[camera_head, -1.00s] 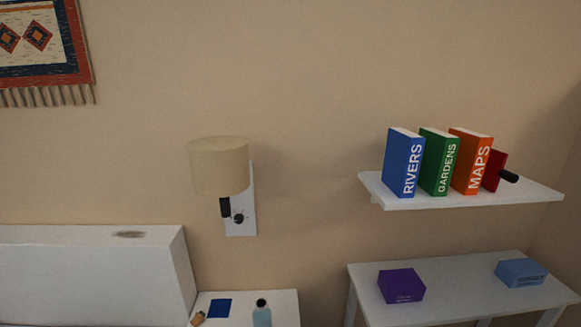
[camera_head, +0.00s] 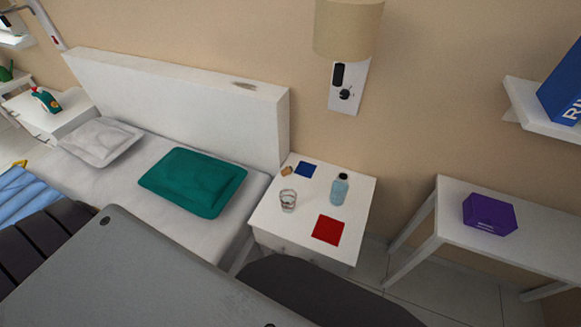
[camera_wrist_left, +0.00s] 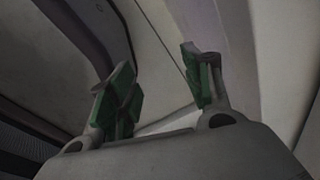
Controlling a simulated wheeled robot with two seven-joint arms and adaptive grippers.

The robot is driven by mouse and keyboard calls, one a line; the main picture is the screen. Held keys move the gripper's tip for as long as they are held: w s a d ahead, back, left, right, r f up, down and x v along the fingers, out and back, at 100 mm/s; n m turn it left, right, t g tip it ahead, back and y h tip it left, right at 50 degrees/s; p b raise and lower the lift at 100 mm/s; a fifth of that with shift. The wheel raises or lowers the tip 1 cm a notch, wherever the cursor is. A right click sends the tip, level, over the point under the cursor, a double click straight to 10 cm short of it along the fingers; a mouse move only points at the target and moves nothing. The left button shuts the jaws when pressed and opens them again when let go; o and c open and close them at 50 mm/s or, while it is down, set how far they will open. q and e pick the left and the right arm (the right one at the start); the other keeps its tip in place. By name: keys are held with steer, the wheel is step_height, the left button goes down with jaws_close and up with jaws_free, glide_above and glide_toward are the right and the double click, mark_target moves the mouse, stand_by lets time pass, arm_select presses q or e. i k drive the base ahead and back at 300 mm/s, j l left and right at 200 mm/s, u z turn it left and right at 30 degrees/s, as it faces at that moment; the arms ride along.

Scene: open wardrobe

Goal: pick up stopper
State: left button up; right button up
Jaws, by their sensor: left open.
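A small tan stopper (camera_head: 287,171), cork-like, lies on the white nightstand (camera_head: 365,195) near its back left corner, beside a blue square (camera_head: 305,169). It is small and its exact shape is hard to make out. My left gripper (camera_wrist_left: 158,62) shows in the left wrist view with its green-padded fingers apart and nothing between them. The stopper is not visible in that view, and neither gripper shows in the head view.
On the nightstand are a clear glass (camera_head: 288,200), a light blue bottle (camera_head: 339,189) and a red square (camera_head: 327,230). The bed with a green pillow (camera_head: 193,182) is left. A wall lamp (camera_head: 347,35) hangs above. A white table (camera_head: 450,200) with a purple box (camera_head: 489,214) is right.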

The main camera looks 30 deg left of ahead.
mark_target(288, 169)
steer(key=l+u, duration=0.4)
steer(key=l, duration=0.25)
steer(key=k+l+u, duration=0.1)
steer(key=l+u, duration=0.25)
steer(key=l, duration=0.25)
